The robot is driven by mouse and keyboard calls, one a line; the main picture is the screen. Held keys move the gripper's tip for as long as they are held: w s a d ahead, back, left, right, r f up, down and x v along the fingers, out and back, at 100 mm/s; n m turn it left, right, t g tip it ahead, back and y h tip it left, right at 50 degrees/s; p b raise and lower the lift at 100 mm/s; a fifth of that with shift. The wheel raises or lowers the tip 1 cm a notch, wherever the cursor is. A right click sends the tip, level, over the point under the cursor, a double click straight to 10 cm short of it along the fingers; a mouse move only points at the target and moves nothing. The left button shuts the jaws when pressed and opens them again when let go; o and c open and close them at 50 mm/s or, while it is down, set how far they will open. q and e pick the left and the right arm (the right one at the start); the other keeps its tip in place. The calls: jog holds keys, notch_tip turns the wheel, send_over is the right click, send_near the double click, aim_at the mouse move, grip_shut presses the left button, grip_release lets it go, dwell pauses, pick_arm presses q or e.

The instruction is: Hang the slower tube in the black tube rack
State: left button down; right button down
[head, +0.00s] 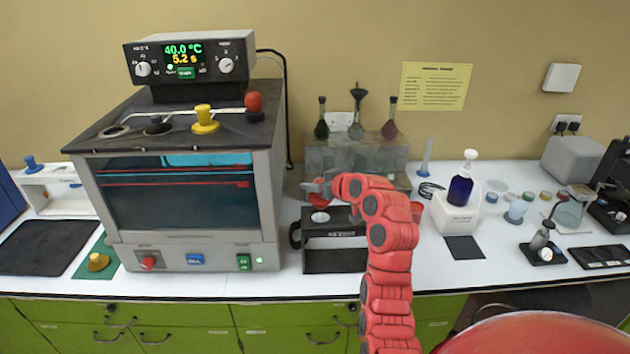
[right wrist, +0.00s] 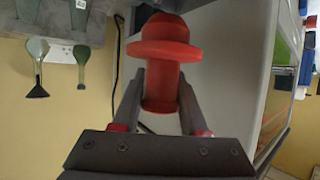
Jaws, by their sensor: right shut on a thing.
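My right gripper (head: 318,187) is above the left part of the black tube rack (head: 335,262), beside the bath. In the right wrist view (right wrist: 163,115) its fingers are shut on a red flanged tube holder (right wrist: 163,52). The holder shows as a small red patch in the head view (head: 318,200); I cannot make out any glass tube below it. A pale round spot (head: 320,217) shows on the rack's top, under the gripper. A yellow holder (head: 205,118) stands on the bath (head: 180,195). My left gripper is not in view.
A red ball-topped piece (head: 254,102) stands at the bath's right top edge. Behind the rack is a grey stand (head: 340,150) with several flasks. A white block with a dark bottle (head: 460,190) stands to the right. Bench in front of the rack is narrow.

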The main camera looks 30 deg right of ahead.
jog(key=shift+f+b, duration=1.65)
jog(key=shift+f, duration=0.8)
jog(key=shift+s+f+b, duration=0.1)
jog(key=shift+f+b, duration=0.35)
jog(key=shift+b, duration=0.1)
jog(key=shift+c, duration=1.8)
grip_release()
jog(key=v, duration=1.7)
jog(key=shift+s+b, duration=0.2)
jog(key=shift+b, duration=0.25)
